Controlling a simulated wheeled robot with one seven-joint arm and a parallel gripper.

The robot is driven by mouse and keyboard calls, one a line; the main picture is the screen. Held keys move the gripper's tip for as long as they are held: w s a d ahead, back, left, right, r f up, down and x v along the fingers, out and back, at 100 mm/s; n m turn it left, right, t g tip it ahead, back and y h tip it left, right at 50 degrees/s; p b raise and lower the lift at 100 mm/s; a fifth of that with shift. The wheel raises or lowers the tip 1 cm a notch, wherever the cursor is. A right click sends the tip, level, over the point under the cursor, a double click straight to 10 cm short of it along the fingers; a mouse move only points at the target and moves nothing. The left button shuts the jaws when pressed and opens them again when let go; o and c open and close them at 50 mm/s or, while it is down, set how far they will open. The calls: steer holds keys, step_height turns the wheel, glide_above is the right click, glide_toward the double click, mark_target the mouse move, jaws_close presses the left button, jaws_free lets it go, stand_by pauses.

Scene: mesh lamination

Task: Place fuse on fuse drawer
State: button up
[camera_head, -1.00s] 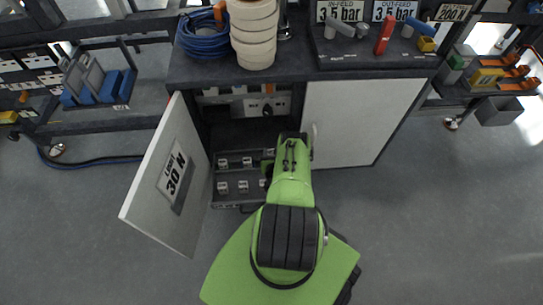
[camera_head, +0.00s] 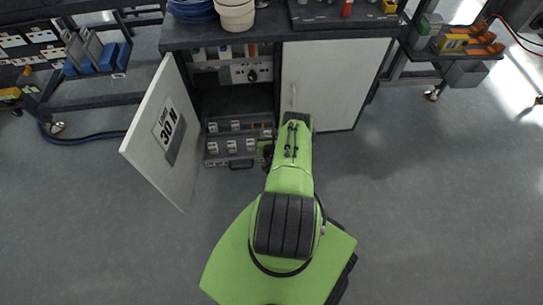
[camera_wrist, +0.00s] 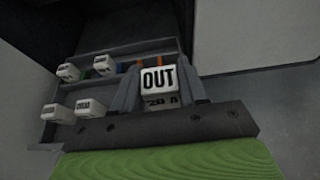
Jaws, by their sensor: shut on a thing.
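The fuse drawer (camera_head: 212,161) is pulled out at the bottom of the open cabinet in the head view, with several white fuses (camera_head: 232,146) in two rows. It also shows in the wrist view (camera_wrist: 122,49). My gripper (camera_wrist: 160,85) is shut on a white fuse (camera_wrist: 159,80) with "OUT" and part of a second line on its faces. The held fuse is over the right part of the drawer in the wrist view. In the head view my arm covers the fuse. How far it is above the drawer I cannot tell.
The left cabinet door (camera_head: 165,130), marked "LIMIT 30 A", stands open to the left. The right cabinet door (camera_head: 335,85) is shut, just right of my arm. The worktop (camera_head: 275,22) overhangs the drawer. The grey floor (camera_head: 430,200) is clear to the right.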

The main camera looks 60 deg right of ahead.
step_height(320, 180, down, 10)
steer(key=b, duration=0.5)
steer(key=shift+r, duration=0.15)
steer(key=o, duration=1.1)
